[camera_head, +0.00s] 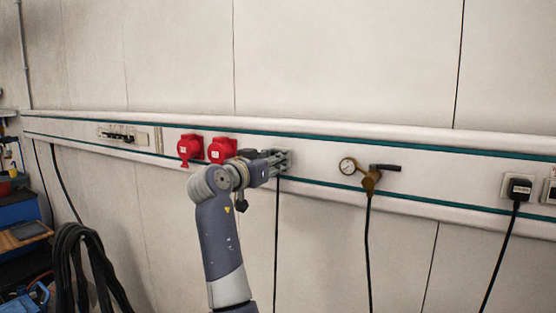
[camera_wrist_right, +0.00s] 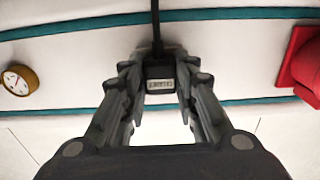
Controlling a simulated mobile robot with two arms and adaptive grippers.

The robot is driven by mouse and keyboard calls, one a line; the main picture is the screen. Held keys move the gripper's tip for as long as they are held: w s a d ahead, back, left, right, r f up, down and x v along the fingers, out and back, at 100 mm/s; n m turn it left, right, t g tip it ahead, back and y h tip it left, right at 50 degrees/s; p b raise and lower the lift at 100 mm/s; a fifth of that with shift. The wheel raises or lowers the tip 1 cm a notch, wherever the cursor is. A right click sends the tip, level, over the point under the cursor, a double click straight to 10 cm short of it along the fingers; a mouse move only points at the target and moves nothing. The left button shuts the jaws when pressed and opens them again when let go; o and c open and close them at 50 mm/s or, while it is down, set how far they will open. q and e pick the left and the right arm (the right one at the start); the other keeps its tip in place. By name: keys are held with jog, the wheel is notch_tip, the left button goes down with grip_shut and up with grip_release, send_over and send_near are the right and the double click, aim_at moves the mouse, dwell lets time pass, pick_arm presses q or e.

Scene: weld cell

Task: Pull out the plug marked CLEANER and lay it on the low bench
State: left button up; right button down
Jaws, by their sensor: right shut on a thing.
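My right gripper (camera_head: 280,161) reaches the wall rail in the head view, where its fingers hide most of what they hold. In the right wrist view my right gripper (camera_wrist_right: 160,82) is shut on a black plug (camera_wrist_right: 160,72) at the wall. The plug carries a small pale label (camera_wrist_right: 161,85), upside down and too small to read surely. Its black cable (camera_head: 277,235) hangs straight down the wall. I cannot tell whether the plug is still fully seated in its socket. My left gripper and the low bench are not in view.
Two red sockets (camera_head: 190,148) (camera_head: 221,150) sit left of my gripper. A brass gauge fitting (camera_head: 371,178) with a hose is to the right. Another black plug (camera_head: 519,189) is farther right. Coiled black cable (camera_head: 85,265) hangs at lower left beside a blue cabinet (camera_head: 20,210).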

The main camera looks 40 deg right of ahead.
jog(key=shift+b+v, duration=0.8)
jog(key=shift+v, duration=2.15)
jog(key=shift+d+r, duration=0.1)
